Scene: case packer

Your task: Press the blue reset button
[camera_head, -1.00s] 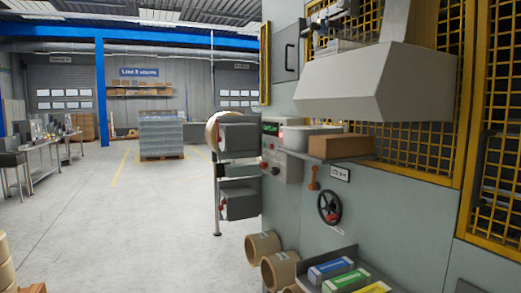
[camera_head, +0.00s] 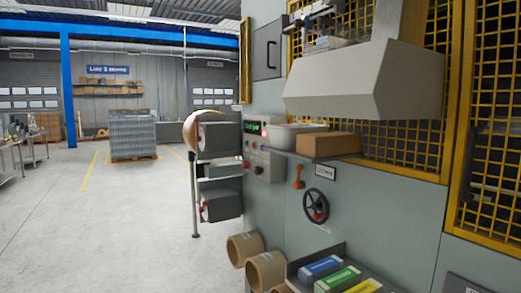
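A grey control box (camera_head: 264,163) sticks out from the front of the grey-green machine (camera_head: 380,205), right of the roll holders. Small red buttons show on the box, with a small display (camera_head: 256,127) with green text above it. I cannot make out a blue button at this distance. Neither of my grippers is in view.
A shelf with a cardboard box (camera_head: 328,145), an orange lever (camera_head: 298,177) and a black handwheel (camera_head: 316,206) are right of the control box. Cardboard rolls (camera_head: 265,271) and a tray of coloured cartons (camera_head: 340,278) stand low in front. Open floor (camera_head: 120,230) lies left.

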